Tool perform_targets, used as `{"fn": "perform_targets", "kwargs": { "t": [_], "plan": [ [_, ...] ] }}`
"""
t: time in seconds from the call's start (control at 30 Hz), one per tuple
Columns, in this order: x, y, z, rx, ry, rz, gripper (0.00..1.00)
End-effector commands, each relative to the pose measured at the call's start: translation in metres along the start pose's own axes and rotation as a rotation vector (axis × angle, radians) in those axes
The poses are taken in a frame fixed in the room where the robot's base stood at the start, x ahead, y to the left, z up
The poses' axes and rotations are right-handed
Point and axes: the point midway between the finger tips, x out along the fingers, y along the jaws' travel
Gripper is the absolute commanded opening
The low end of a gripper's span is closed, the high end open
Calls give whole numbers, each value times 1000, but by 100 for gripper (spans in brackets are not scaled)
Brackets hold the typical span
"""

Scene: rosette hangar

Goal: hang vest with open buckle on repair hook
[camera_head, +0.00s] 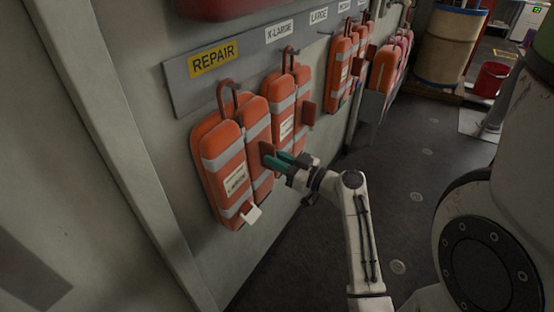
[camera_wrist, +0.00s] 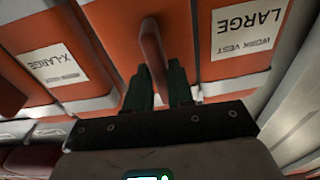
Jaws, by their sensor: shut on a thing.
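An orange vest (camera_head: 222,165) with grey bands is upright against the wall below the yellow REPAIR sign (camera_head: 212,59). A white piece (camera_head: 250,215), which looks like its buckle, sticks out at its bottom. Its red-brown loop (camera_head: 228,90) is at the rail; I cannot tell whether it is on the repair hook, which I cannot make out. My gripper (camera_head: 279,161) is shut on the tab at the vest's right side. In the wrist view, my gripper (camera_wrist: 157,88) has the tab (camera_wrist: 152,45) between its fingers, and the vest's label (camera_wrist: 247,30) reads LARGE WORK VEST.
An X-LARGE vest (camera_head: 285,108) hangs close to the right, its side tab (camera_head: 308,113) sticking out. More orange vests (camera_head: 341,70) hang further along the rail. A red bucket (camera_head: 490,79) and a drum (camera_head: 449,45) stand far right. The floor (camera_head: 400,170) beside the wall is clear.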

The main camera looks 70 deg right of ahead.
Motion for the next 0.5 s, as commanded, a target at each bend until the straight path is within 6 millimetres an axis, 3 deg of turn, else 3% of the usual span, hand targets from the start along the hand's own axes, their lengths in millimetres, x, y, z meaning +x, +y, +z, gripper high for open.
{"fn": "perform_targets", "kwargs": {
  "t": [0.17,0.2,0.5],
  "plan": [
    [-1,0,2,1,-4,1,0],
    [-1,0,2,1,-4,1,25],
    [-1,0,2,1,-3,1,52]
  ]
}}
